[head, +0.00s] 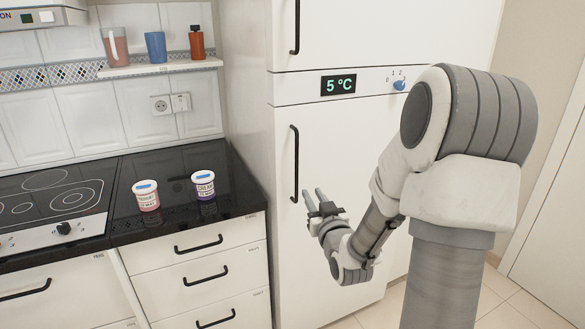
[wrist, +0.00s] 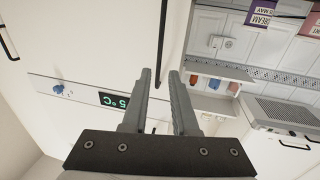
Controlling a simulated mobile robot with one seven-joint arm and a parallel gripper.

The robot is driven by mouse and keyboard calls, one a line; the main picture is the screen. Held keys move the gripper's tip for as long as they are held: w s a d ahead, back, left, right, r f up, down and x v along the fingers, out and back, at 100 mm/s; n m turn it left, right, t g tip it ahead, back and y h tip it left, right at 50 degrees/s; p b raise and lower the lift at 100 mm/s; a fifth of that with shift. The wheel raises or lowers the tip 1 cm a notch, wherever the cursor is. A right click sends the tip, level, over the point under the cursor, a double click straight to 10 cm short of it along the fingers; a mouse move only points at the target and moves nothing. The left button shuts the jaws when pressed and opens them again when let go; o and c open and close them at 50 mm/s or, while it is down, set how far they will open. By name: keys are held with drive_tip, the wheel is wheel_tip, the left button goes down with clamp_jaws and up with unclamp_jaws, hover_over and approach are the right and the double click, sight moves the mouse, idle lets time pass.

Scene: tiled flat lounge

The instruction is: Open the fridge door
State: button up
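The fridge (head: 340,150) is a tall white unit with an upper and a lower door, both looking shut. A black vertical handle (head: 295,163) sits on the left side of the lower door; in the wrist view the handle (wrist: 162,32) runs upright just beyond the fingertips. My gripper (head: 319,196) is in front of the lower door, a little right of the handle's lower end. Its two fingers (wrist: 159,72) are apart with nothing held between them. I cannot tell whether it touches the door. Another black handle (head: 295,24) is on the upper door.
A 5 °C display (head: 338,85) and blue knob (head: 399,85) lie between the doors. Left stand a black counter with two tubs (head: 204,184), white drawers (head: 195,245) and a hob (head: 50,200). A shelf (head: 160,68) holds cups. Tiled floor shows right.

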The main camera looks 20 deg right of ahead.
sight(297, 167)
drive_tip(key=w+d, duration=0.1)
drive_tip(key=w, duration=0.9)
drive_tip(key=w+d, duration=0.1)
drive_tip(key=w, duration=0.5)
drive_tip(key=shift+w+d, duration=0.1)
drive_tip(key=shift+d, duration=0.2)
drive_tip(key=shift+c, duration=0.2)
clamp_jaws()
idle(0.6)
